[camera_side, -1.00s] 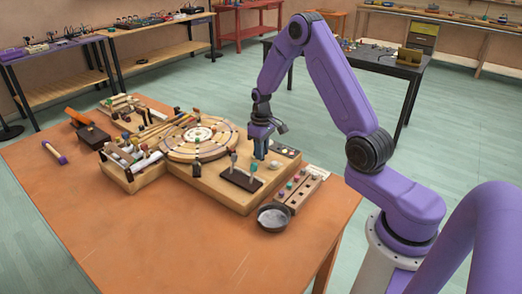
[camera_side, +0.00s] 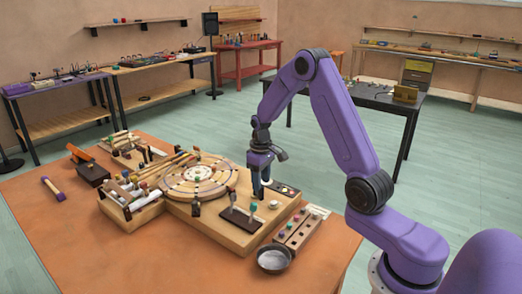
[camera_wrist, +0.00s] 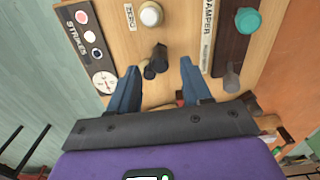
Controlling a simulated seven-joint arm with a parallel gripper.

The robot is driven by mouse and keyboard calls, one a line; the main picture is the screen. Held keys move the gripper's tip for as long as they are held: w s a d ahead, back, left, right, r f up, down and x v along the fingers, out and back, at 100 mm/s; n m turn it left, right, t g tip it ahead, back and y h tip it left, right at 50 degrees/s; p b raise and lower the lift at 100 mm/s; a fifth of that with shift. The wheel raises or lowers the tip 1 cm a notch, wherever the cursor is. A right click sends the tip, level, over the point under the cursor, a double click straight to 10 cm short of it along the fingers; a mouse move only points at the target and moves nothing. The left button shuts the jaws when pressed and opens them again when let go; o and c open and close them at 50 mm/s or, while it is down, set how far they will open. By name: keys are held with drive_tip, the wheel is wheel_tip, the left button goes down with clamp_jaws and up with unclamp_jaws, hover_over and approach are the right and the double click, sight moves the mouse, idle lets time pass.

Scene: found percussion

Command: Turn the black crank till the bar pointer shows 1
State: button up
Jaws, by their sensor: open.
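The black crank (camera_wrist: 157,58) stands on the wooden board between the fingers of my gripper (camera_wrist: 158,66) in the wrist view. My gripper is open, with one blue finger on each side of the crank; I cannot tell whether either touches it. In the side view my gripper (camera_side: 261,194) points down over the right part of the board, and its fingers hide the crank. A small round white dial (camera_wrist: 104,82) lies left of the fingers in the wrist view. Its marks and pointer are too small to read.
A white knob (camera_wrist: 151,14) and a teal-topped lever (camera_wrist: 247,21) stand near the crank. A panel marked STRIKES (camera_wrist: 88,36) is at the left. In the side view, a ringed wooden disc (camera_side: 196,174) lies left of my gripper and a dark pan (camera_side: 273,258) stands in front.

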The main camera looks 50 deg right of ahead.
wheel_tip(320, 180, up, 13)
drive_tip(key=shift+r, duration=0.15)
idle(0.7)
drive_tip(key=s+a+n, duration=0.3)
drive_tip(key=s+a, duration=0.3)
drive_tip(key=a, duration=0.3)
drive_tip(key=s+a+n, duration=0.3)
drive_tip(key=s+a, duration=0.3)
drive_tip(key=a, duration=0.3)
drive_tip(key=s+a+f+n, duration=0.1)
drive_tip(key=s+n, duration=0.4)
drive_tip(key=s, duration=1.5)
drive_tip(key=shift+s+a+f+n, duration=0.15)
drive_tip(key=shift+a+f+n, duration=0.05)
drive_tip(key=shift+a+n, duration=0.25)
